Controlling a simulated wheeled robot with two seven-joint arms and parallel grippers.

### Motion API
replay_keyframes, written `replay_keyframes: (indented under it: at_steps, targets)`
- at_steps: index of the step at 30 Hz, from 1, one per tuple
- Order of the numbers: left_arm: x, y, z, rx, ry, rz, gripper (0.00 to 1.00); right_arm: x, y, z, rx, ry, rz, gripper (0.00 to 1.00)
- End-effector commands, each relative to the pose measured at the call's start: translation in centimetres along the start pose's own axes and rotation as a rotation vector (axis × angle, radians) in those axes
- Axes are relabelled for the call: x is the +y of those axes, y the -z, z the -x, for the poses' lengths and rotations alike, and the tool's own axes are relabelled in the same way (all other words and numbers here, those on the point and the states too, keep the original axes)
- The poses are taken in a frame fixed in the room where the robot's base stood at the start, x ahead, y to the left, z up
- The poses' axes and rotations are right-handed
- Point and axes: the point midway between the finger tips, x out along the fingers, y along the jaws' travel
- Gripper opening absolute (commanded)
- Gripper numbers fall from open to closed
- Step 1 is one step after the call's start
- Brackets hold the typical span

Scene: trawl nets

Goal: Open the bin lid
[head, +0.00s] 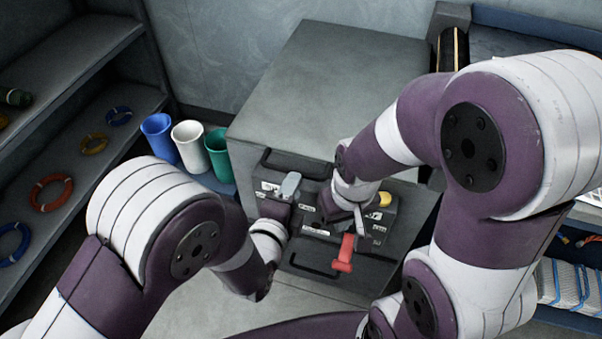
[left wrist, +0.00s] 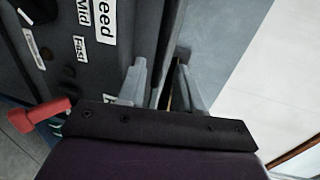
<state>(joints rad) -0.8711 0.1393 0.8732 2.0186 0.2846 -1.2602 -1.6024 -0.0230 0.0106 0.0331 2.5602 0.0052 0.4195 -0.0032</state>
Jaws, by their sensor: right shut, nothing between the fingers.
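A large grey bin-like cabinet (head: 335,75) stands ahead, its flat top down. I cannot tell where a separate lid begins. A black bar handle (head: 318,174) runs along its upper front edge. My left gripper (head: 289,186) is at the front's left side, just below this handle. Its grey fingers (left wrist: 160,85) stand apart in the left wrist view, with a dark edge behind the gap. Whether they touch the handle is unclear. My right gripper (head: 359,222) is shut and empty in front of the labelled panel, above a red lever (head: 344,254).
A yellow knob (head: 384,199) sits on the panel's right. A lower black handle (head: 311,267) is below it. Blue (head: 158,140), white (head: 190,146) and green (head: 217,153) cups stand at left, beside shelves (head: 75,125) with coloured rings. Netting (head: 570,288) lies at right.

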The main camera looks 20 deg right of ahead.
Motion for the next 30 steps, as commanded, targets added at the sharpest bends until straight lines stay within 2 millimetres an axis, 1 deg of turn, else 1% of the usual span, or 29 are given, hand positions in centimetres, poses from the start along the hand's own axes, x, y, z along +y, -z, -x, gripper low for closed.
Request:
replay_keyframes:
  at_steps: [1, 3, 7, 11, 18, 19, 20, 21, 22, 27, 30]
  targets:
    - [0.3, -0.1, -1.3, -0.003, 0.001, 0.0, 0.35, 0.0, -0.1, -0.5, 0.0, 0.0, 0.0, 0.0]
    - [0.3, -0.1, -2.8, -0.002, 0.0, 0.001, 0.35, 0.0, -0.1, -0.8, 0.0, 0.0, 0.0, 0.0]
    - [0.2, 0.0, -4.9, -0.001, 0.0, 0.002, 0.35, 0.0, -0.1, -1.1, 0.0, 0.0, 0.0, 0.0]
    - [0.1, -0.1, -5.8, -0.001, -0.001, 0.002, 0.35, 0.0, -0.1, -1.1, 0.0, 0.0, 0.0, 0.0]
    - [0.0, -0.1, -5.9, -0.001, -0.001, 0.002, 0.35, 0.0, -0.1, -1.1, 0.0, 0.0, 0.0, 0.0]
    - [0.0, -0.1, -5.9, -0.001, -0.001, 0.002, 0.28, 0.0, -0.1, -1.1, 0.0, 0.0, 0.0, 0.0]
    - [0.0, -0.1, -5.9, -0.001, -0.001, 0.002, 0.19, 0.0, -0.1, -1.1, 0.0, 0.0, 0.0, 0.0]
    - [0.0, -0.1, -5.9, -0.001, -0.001, 0.002, 0.06, 0.0, -0.1, -1.1, 0.0, 0.0, 0.0, 0.0]
    - [0.0, -0.1, -5.9, -0.001, -0.001, 0.002, 0.0, 0.0, -0.1, -1.1, 0.0, 0.0, 0.0, 0.0]
    - [-0.1, -0.1, -5.9, 0.0, -0.002, 0.002, 0.0, 0.0, -0.1, -1.0, 0.0, 0.0, 0.0, 0.0]
    - [-0.8, -0.1, -5.8, 0.0, -0.008, 0.002, 0.0, 0.0, 0.0, -0.3, 0.0, 0.0, 0.0, 0.0]
